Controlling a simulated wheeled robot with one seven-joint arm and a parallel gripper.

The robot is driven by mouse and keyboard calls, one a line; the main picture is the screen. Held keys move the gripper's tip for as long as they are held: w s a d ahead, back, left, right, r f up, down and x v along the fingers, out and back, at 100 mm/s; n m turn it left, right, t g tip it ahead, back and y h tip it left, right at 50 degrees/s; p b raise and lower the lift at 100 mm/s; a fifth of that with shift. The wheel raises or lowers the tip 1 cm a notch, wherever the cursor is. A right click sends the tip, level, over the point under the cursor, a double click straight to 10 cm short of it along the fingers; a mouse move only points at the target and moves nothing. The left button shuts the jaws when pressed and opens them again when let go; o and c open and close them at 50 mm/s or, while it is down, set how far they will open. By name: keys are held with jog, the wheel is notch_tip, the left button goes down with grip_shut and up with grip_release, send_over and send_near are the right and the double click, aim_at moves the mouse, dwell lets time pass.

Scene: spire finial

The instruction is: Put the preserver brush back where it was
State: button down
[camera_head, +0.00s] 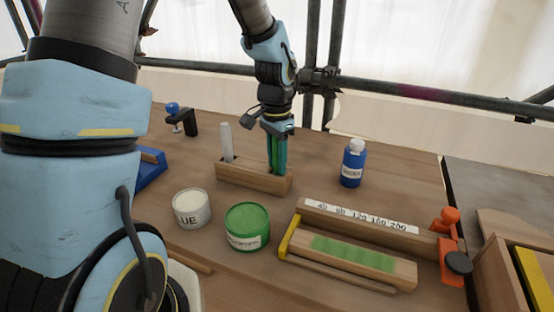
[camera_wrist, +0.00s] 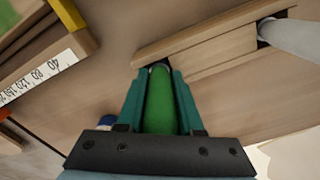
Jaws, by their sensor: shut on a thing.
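My gripper (camera_head: 277,155) is above the right end of a wooden block holder (camera_head: 234,180) on the table. It is shut on a green-handled brush, whose green handle (camera_wrist: 159,102) shows between the teal fingers in the wrist view. The brush's lower end is at the holder's right part; whether it is seated in a slot is hidden. A pale grey-white tool (camera_head: 226,142) stands upright in the holder's left part, and its pale end also shows at the top right of the wrist view (camera_wrist: 290,40).
A white glue tub (camera_head: 191,208) and a green tin (camera_head: 247,228) stand in front of the holder. A blue bottle (camera_head: 353,163) stands to the right. A wooden sanding rack (camera_head: 360,222) with an orange clamp (camera_head: 450,258) lies at front right. A black clamp (camera_head: 186,122) is at back left.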

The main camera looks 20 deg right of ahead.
jog(key=shift+f, duration=0.15)
jog(key=c, duration=0.6)
grip_release()
jog(key=shift+o, duration=0.2)
notch_tip(320, 180, up, 12)
jog(key=shift+a+r+b, duration=0.1)
jog(key=shift+r+b, duration=0.1)
jog(key=shift+b, duration=0.3)
jog(key=s+a+f+n, duration=0.1)
jog(key=a+n, duration=0.3)
jog(key=a, duration=0.4)
jog(key=s+a+f+n+t, duration=0.1)
jog(key=a+f+n, duration=0.3)
jog(key=a, duration=0.4)
jog(key=s+a+f+n, duration=0.1)
jog(key=a+f+n, duration=0.2)
jog(key=a, duration=0.6)
jog(key=shift+s+n+t, duration=0.3)
jog(key=shift+s+n, duration=0.05)
jog(key=shift+n, duration=0.55)
